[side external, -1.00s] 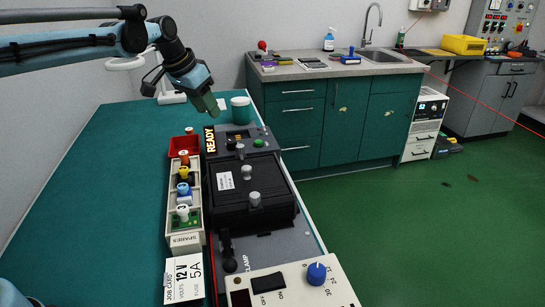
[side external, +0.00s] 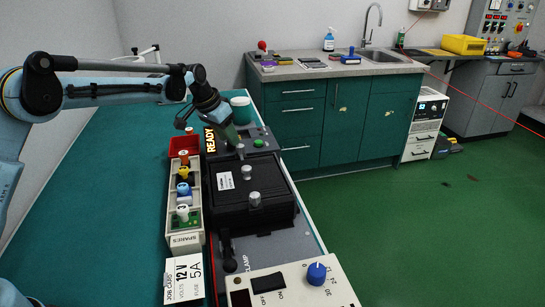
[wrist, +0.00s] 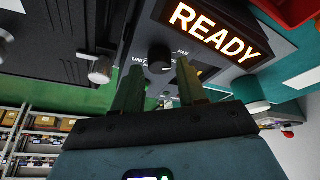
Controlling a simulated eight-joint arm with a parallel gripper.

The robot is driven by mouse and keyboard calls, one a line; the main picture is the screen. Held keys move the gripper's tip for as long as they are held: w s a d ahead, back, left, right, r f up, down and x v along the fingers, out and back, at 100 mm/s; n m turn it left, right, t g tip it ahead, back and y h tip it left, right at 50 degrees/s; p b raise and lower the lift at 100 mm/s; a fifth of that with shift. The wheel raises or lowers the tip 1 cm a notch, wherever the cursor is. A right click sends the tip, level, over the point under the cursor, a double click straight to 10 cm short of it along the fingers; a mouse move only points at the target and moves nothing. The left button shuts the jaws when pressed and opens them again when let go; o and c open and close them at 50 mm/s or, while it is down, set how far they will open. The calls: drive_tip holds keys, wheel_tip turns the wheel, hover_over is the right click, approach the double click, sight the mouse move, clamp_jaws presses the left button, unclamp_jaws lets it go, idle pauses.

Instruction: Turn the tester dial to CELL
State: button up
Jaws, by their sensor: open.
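The tester (side external: 270,132) is a dark panel with a lit READY sign (wrist: 215,32) at the far end of the bench equipment. Its dial (wrist: 159,58) is a round black knob in the wrist view, with the words UNIT and FAN printed around it. I cannot read a CELL mark or the pointer's setting. My gripper (wrist: 160,78) is open, its two greenish fingers on either side of the dial in the picture. I cannot tell whether they touch it. In the side view my gripper (side external: 234,138) is low over the tester and hides the dial.
A black lidded box (side external: 240,205) with silver knobs stands in front of the tester. A spares tray (side external: 172,222) and a red bin (side external: 183,146) are to its left. A green button (side external: 259,143) is on the tester's right. The green tabletop at left is clear.

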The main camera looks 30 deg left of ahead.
drive_tip(key=shift+x, duration=0.85)
clamp_jaws()
drive_tip(key=m+h, duration=0.1)
drive_tip(key=m, duration=0.2)
drive_tip(key=shift+w+a+m+g, duration=0.1)
drive_tip(key=shift+m+g, duration=0.3)
drive_tip(key=shift+m+g+h, duration=0.5)
drive_tip(key=shift+m+h, duration=0.2)
drive_tip(key=shift+m, duration=1.3)
